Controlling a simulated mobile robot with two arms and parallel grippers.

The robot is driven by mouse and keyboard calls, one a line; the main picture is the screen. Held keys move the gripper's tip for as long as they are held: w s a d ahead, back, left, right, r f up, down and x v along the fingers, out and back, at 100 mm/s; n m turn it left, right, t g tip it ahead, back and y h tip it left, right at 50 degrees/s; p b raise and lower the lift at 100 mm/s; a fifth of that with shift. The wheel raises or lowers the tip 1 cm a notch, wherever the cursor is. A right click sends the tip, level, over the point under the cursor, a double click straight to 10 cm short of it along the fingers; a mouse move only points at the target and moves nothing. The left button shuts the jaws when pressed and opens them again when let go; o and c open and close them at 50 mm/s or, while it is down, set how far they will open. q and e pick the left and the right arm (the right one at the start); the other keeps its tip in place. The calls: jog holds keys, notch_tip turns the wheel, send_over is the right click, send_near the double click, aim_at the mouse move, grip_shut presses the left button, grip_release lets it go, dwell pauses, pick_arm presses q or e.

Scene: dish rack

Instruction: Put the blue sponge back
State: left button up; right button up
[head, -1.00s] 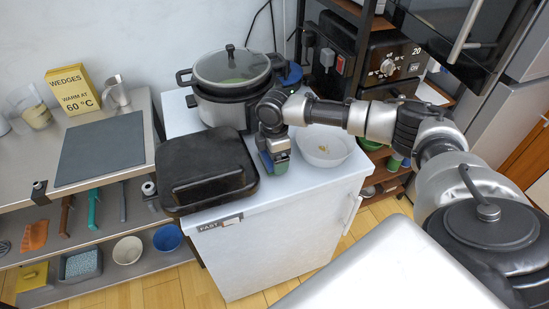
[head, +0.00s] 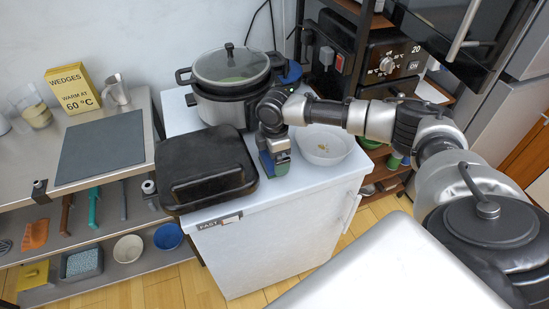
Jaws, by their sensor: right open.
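My right gripper (head: 274,164) points down at the white counter, between the black lidded pan and the white bowl. It is open. A small blue and green block (head: 266,163), which looks like the blue sponge, shows at its fingertips, low against the counter top. The gripper hides much of it, and I cannot tell whether the fingers touch it. My left gripper is not in view.
The black pan (head: 205,167) is close left of the gripper, the white bowl (head: 323,146) close right. A lidded pot (head: 228,85) stands behind. At left, a steel table (head: 30,160) holds a grey mat (head: 102,147); its lower shelf holds tools and bowls.

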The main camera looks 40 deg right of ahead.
notch_tip(320, 180, up, 11)
jog(key=shift+f+b, duration=0.2)
jog(key=shift+b, duration=0.2)
jog(key=shift+f, duration=0.1)
